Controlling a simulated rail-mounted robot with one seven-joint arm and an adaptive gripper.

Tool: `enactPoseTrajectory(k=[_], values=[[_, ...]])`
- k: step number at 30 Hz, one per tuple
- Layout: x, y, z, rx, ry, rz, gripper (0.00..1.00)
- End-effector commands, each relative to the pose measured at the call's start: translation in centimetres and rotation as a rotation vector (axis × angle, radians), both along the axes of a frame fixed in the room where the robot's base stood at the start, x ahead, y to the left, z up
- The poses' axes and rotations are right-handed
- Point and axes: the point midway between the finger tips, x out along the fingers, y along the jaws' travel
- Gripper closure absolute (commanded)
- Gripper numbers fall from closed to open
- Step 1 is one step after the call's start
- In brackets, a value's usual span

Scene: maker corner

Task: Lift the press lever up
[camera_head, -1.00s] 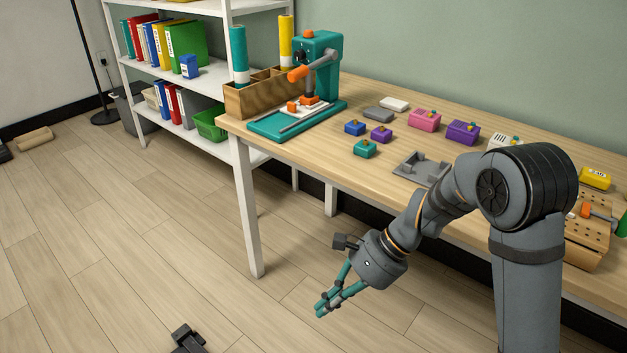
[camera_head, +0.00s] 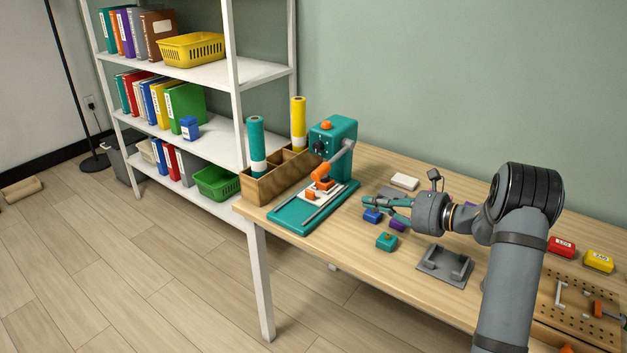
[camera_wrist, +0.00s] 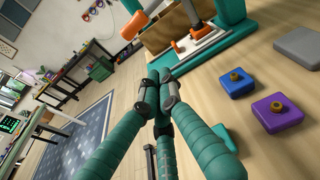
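The teal press (camera_head: 333,150) stands on the left part of the table. Its grey lever (camera_head: 341,158) slopes down to the left and ends in an orange grip (camera_head: 320,173), low in front of the column. In the wrist view the orange grip (camera_wrist: 134,25) is at the top, with the press base (camera_wrist: 225,42) to its right. My gripper (camera_head: 364,201) is just right of the press base, above the table and apart from the lever. Its teal fingers converge with the tips together in the wrist view (camera_wrist: 159,76), holding nothing.
Blue (camera_head: 372,216), purple (camera_head: 398,225) and teal (camera_head: 387,242) knobbed blocks lie below and beside my gripper. A grey fixture (camera_head: 445,266) lies nearer the front edge. A wooden organizer (camera_head: 262,187) with upright rolls stands left of the press. A white block (camera_head: 405,181) lies behind.

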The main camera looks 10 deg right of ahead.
Motion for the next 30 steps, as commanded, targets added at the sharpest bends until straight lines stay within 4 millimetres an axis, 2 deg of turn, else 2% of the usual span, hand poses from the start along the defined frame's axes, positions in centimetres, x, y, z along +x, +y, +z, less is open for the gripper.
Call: enactPoseTrajectory(k=[4, 17, 23, 30], values=[[0.1, -0.5, -0.5, 0.004, -0.002, -0.012, 1.00], [0.6, 0.1, -0.5, 0.003, -0.003, -0.007, 1.00], [2.7, 2.3, -1.2, 0.003, -0.002, -0.003, 1.00], [6.4, 5.7, -2.4, 0.002, -0.002, -0.005, 1.00]])
